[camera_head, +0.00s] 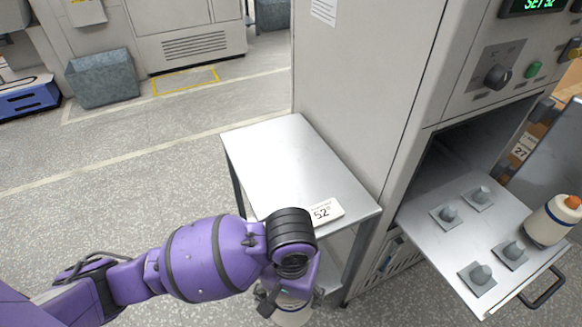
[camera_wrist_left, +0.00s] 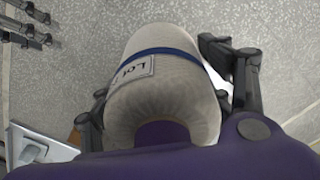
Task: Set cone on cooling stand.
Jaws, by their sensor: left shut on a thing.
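My left gripper (camera_head: 290,297) is shut on a cream yarn cone (camera_head: 292,315), mostly hidden below my wrist in the head view. In the left wrist view the fingers (camera_wrist_left: 162,95) clasp the cone (camera_wrist_left: 150,100) from both sides; it has a blue band and a white "LOT" label. A bare metal-topped stand (camera_head: 285,150), with a small "52°" sign (camera_head: 322,212) at its front edge, is at centre. I take it for the cooling stand. The gripper is in front of its near edge, and the cone is not over the top. My right gripper is not in view.
A pulled-out tray (camera_head: 442,238) at right has several peg holders and another cone (camera_head: 551,220) with an orange tip. The machine cabinet (camera_head: 355,80) rises beside the stand. A grey bin (camera_head: 103,80) stands far left. Floor at left is clear.

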